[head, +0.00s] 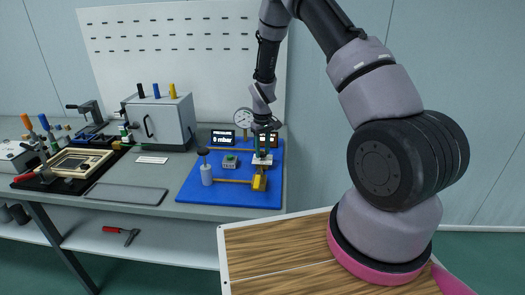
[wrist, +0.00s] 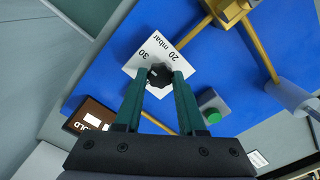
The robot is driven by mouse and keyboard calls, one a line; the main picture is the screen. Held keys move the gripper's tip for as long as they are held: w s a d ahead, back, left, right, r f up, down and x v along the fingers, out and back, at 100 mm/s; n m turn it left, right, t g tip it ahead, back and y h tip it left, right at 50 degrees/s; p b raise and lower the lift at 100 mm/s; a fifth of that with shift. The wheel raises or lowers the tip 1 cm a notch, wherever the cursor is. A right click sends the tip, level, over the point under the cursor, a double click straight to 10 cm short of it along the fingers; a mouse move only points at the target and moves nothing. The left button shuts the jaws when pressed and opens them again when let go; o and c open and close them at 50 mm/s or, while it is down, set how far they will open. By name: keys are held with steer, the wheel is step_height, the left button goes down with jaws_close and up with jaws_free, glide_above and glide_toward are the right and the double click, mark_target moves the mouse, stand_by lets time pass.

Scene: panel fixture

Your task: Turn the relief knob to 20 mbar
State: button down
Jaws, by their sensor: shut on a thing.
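The relief knob (wrist: 157,72) is small, black and round, on a white scale plate (wrist: 148,52) marked 30 and 20 mbar in the wrist view. My gripper (wrist: 160,77) has its two green fingers on either side of the knob, shut on it. I cannot surely read where the knob points. In the head view my gripper (head: 264,152) is over the right part of the blue panel (head: 215,188), and the knob is not clear behind it. A dark display (head: 222,139) there reads 0 mbar. A round dial gauge (head: 243,118) stands beside it; its needle is too small to read.
A grey box with a green button (wrist: 213,117) and a brown HOLD sign (wrist: 90,119) are near my fingers. A yellow valve part (head: 259,182) and a hand pump (head: 206,174) with brass pipes stand on the panel. A grey cabinet (head: 160,122) stands to the left.

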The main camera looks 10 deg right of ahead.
mark_target(262, 153)
steer(key=m, duration=0.4)
steer(key=shift+m, duration=0.3)
steer(key=m, duration=0.9)
steer(key=shift+w, duration=0.1)
steer(key=shift+m, duration=2.1)
steer(key=c, duration=0.5)
jaws_free()
step_height(262, 153, up, 11)
